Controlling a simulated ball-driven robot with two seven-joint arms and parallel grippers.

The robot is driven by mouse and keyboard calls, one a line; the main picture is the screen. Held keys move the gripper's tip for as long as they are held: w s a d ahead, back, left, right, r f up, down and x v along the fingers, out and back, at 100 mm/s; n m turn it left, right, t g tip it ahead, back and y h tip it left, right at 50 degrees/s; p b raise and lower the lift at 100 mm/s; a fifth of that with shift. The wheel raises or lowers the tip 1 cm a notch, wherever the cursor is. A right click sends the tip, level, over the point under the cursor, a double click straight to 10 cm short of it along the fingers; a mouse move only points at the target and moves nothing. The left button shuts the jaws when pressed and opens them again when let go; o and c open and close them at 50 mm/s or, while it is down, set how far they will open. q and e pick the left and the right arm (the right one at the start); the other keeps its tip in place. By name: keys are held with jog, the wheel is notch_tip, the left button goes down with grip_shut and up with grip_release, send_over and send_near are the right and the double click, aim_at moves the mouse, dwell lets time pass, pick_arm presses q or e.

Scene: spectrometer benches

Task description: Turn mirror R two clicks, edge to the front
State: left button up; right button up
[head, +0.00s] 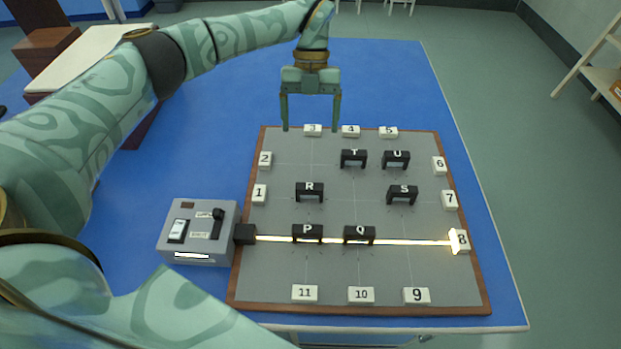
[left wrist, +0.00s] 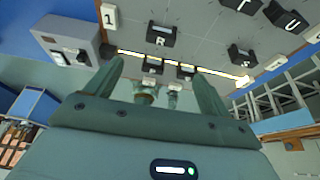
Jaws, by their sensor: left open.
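Mirror R (head: 310,192) is a black block with a white letter R on top, standing on the grey board (head: 340,270) left of centre. It also shows in the left wrist view (left wrist: 161,36), beyond the fingertips. My left gripper (head: 311,128) is open and empty, with its fingers pointing down near the board's far edge, behind mirror R in the head view. The fingers are apart from the mirror. The left wrist view shows both fingers spread (left wrist: 157,68) with nothing between them. My right gripper is not in view.
Mirrors P (head: 307,232), Q (head: 359,234), S (head: 402,195), T (head: 353,158) and U (head: 396,159) stand around the board. A bright beam runs from the grey lamp box (head: 172,248) past P and Q to marker 8 (head: 460,241). Numbered white blocks line the edges.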

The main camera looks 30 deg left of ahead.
aim_at(310, 186)
pick_arm(q)
jog(key=b+x, duration=0.1)
jog(key=x, duration=1.3)
jog(key=shift+s+d+f, duration=0.1)
jog(key=shift+d+f, duration=0.15)
jog(key=shift+f, duration=0.05)
jog(key=c, duration=1)
